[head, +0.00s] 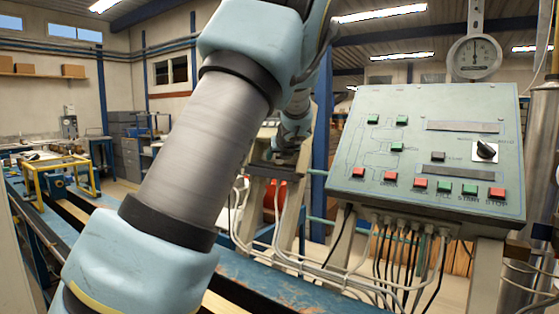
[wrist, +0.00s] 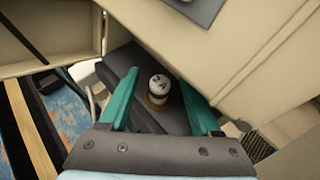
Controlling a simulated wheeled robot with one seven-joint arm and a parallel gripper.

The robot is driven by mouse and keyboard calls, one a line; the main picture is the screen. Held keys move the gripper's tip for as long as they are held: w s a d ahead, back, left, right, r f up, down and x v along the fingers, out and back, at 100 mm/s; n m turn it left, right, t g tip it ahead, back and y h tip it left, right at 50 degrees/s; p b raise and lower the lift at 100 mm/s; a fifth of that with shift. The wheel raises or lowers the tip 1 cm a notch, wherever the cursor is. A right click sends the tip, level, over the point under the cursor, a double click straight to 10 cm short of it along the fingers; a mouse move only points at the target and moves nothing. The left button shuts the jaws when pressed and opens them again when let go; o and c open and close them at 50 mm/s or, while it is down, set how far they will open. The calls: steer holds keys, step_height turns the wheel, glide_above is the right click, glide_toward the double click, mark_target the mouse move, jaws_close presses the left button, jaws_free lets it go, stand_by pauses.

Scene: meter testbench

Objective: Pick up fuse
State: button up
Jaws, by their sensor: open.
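The fuse (wrist: 158,84), a small cylinder with a white, dark-marked top and a brownish lower part, shows in the wrist view. It stands on or in a dark grey block (wrist: 125,62). My gripper (wrist: 159,77) is open, with one teal finger to the left of the fuse and one to the right. Gaps show between the fuse and both fingers. I cannot tell how far the fingertips are above the block. In the head view my arm hides the fuse.
A slanted control panel (head: 425,150) with red and green buttons stands right of my arm, with cables hanging below it. A round dial gauge (head: 474,57) is above it. In the wrist view, beige panels (wrist: 235,45) lie close to the fingers.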

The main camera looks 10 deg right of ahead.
steer(key=shift+c, duration=0.3)
jaws_close()
steer(key=shift+r+p, duration=0.3)
steer(key=shift+p, duration=0.05)
steer(key=shift+r+p, duration=0.35)
steer(key=shift+p, duration=0.1)
steer(key=shift+r, duration=0.2)
steer(key=shift+f, duration=0.1)
